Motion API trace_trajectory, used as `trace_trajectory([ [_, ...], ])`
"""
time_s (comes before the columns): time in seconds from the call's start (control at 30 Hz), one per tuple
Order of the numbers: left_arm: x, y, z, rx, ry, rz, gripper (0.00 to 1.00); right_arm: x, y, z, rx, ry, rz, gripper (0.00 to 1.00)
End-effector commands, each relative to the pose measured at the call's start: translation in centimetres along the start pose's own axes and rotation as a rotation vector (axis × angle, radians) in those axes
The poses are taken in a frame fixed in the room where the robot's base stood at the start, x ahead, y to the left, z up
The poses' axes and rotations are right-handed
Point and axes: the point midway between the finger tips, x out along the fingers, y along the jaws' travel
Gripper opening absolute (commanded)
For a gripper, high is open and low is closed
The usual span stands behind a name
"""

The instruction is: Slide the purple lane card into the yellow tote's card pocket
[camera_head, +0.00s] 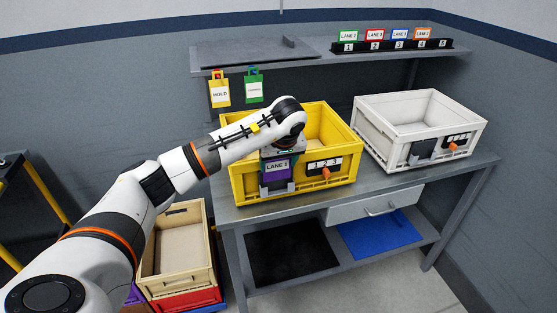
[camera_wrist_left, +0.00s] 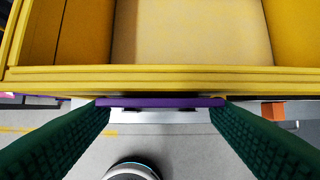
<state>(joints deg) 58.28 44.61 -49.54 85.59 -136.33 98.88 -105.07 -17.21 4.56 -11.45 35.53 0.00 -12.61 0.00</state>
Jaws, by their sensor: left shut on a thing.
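The purple lane card (camera_head: 277,173) is upright at the front wall of the yellow tote (camera_head: 241,186), its white lane label facing out. My left gripper (camera_head: 280,153) reaches down over it from above. In the left wrist view the card's purple top edge (camera_wrist_left: 160,102) lies between the two green finger pads, which are shut on its ends. The tote's rim (camera_wrist_left: 160,75) runs just behind it. Dark pocket parts flank the card low on the tote's front; how deep the card sits in the pocket, I cannot tell. My right gripper is not in view.
A white tote (camera_head: 372,128) stands right of the yellow one on the grey bench (camera_head: 222,213). An orange knob (camera_head: 326,173) and number plate sit right of the card. Lane cards stand in a black rack (camera_head: 395,47) on the shelf. HOLD (camera_head: 220,95) and green tags hang below it.

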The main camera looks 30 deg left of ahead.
Motion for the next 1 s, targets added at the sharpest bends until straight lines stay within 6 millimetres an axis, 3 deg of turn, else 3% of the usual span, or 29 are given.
trace_trajectory([
  [1.0,3.9,0.0,-1.6,-0.001,0.000,0.001,0.22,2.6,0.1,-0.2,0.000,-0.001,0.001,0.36],
])
